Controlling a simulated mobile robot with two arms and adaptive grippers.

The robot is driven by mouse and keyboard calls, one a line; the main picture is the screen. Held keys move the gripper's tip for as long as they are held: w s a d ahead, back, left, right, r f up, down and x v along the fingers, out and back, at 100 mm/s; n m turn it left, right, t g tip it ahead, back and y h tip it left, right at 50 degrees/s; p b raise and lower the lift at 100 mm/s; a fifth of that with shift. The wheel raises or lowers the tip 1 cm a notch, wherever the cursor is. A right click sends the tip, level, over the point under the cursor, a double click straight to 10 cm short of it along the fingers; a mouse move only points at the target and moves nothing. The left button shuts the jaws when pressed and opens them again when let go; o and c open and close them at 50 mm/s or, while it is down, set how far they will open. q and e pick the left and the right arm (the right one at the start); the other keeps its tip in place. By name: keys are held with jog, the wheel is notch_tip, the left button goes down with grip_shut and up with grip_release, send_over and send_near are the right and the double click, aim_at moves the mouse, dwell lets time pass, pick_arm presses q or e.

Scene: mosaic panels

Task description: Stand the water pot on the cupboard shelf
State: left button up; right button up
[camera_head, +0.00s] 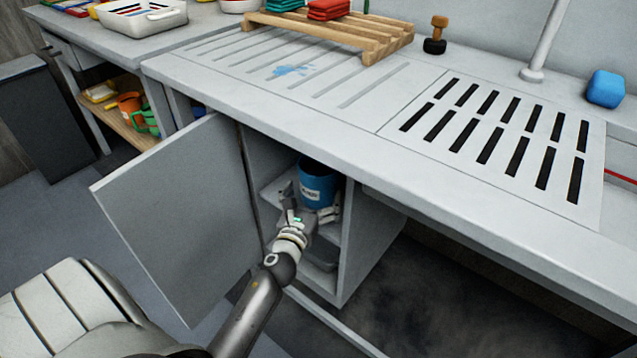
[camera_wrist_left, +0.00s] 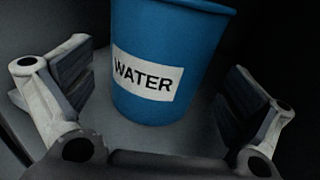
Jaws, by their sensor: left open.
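The blue water pot (camera_head: 318,182) stands upright inside the open cupboard (camera_head: 344,235), on its shelf (camera_head: 271,195). In the left wrist view the pot (camera_wrist_left: 165,45) shows a white label reading WATER, and its base rests on the grey shelf surface (camera_wrist_left: 118,132). My left gripper (camera_head: 310,212) reaches into the cupboard in front of the pot. In the left wrist view its fingers (camera_wrist_left: 160,95) are spread wide on either side of the pot, with gaps between them and it. My right gripper is not in view.
The cupboard door (camera_head: 180,215) stands open to the left of my left arm. The grey countertop (camera_head: 330,120) overhangs the cupboard.

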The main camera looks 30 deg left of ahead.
pick_arm(q)
jog(key=s+n+g+y, duration=0.2)
jog(key=s+n+g, duration=0.1)
jog(key=s+n, duration=0.9)
jog(key=s+d+f+n+g+h, duration=0.3)
jog(key=s+d+n, duration=0.3)
jog(key=d+n, duration=0.2)
jog(key=s+d+f+n+g+h, duration=0.4)
jog(key=s+d+n, duration=0.3)
jog(key=n, duration=0.3)
jog(key=shift+s+d+f+n+g+h+b, duration=0.2)
jog(key=shift+d+f+n+g+h+b, duration=0.15)
jog(key=shift+d+g, duration=0.5)
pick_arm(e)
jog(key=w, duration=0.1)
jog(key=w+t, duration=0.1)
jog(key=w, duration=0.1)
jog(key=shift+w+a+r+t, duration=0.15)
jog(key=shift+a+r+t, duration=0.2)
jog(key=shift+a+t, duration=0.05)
pick_arm(q)
jog(key=shift+r, duration=0.1)
